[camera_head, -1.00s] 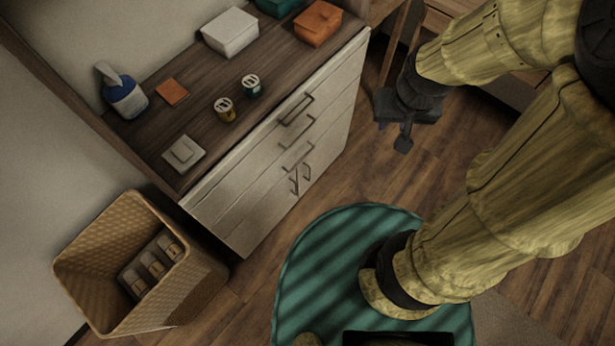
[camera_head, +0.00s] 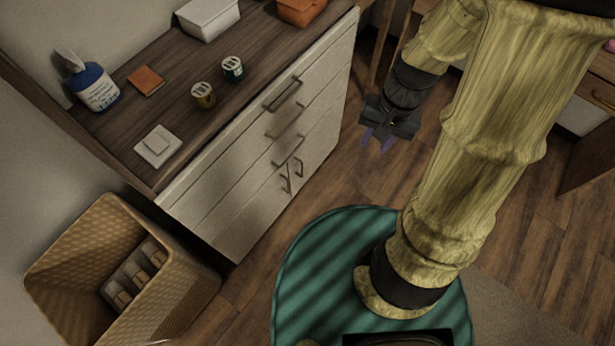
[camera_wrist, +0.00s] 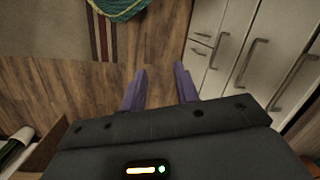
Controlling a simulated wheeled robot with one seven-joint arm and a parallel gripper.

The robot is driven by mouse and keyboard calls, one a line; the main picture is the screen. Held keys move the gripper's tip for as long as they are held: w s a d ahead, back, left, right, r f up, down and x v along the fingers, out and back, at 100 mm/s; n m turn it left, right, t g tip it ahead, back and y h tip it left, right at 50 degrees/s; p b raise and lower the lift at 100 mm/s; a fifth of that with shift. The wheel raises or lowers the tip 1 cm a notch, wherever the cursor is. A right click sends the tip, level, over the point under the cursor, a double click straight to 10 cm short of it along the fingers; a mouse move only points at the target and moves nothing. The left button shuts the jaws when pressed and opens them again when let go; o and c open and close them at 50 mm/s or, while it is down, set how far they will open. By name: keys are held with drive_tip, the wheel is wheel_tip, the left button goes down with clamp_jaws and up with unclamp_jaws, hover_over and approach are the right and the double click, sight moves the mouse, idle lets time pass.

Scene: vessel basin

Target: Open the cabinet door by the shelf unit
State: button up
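The white cabinet (camera_head: 262,150) stands left of centre in the head view, with drawer handles above and two upright door handles (camera_head: 286,184) (camera_head: 298,167) side by side low on its front. Its door panels look shut. The cabinet front (camera_wrist: 275,35) also shows at the right of the wrist view, with several metal handles. My gripper (camera_head: 378,138) is right of the cabinet, apart from it, with purple fingers pointing down. In the wrist view my gripper (camera_wrist: 160,82) has its fingers spread, with only floor between them. I cannot make out which piece is the shelf unit.
A woven basket (camera_head: 75,240) stands at the cabinet's near left end. A green striped round rug (camera_head: 305,265) lies in front. Cups, a wipes tub (camera_head: 95,88) and boxes sit on the cabinet top. A wooden desk (camera_head: 590,90) is at right. Floor between is clear.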

wheel_tip(320, 180, down, 29)
drive_tip(key=w+a+m+g+y+b, duration=0.25)
drive_tip(key=m+y+b, duration=0.6)
drive_tip(key=b, duration=1.05)
drive_tip(key=w+d+f+m+t+y+b, duration=0.1)
drive_tip(key=w+f+m+t+y+b, duration=0.1)
drive_tip(key=f+b, duration=0.4)
drive_tip(key=w+d+f+m+t+y+b, duration=0.1)
drive_tip(key=w+f+m+t+b, duration=0.3)
drive_tip(key=f, duration=0.6)
drive_tip(key=w+d+f+m+t+y+b, duration=0.1)
drive_tip(key=w+f+m+t+y+b, duration=0.1)
drive_tip(key=f+m+t+b, duration=0.3)
wheel_tip(320, 180, down, 3)
drive_tip(key=b, duration=0.2)
drive_tip(key=shift+w+d+t+y+b, duration=0.3)
drive_tip(key=shift+w+d+t+y, duration=0.05)
drive_tip(key=shift+w, duration=0.05)
drive_tip(key=shift+f, duration=0.1)
drive_tip(key=b+x, duration=0.7)
drive_tip(key=x, duration=1)
drive_tip(key=shift+a, duration=0.25)
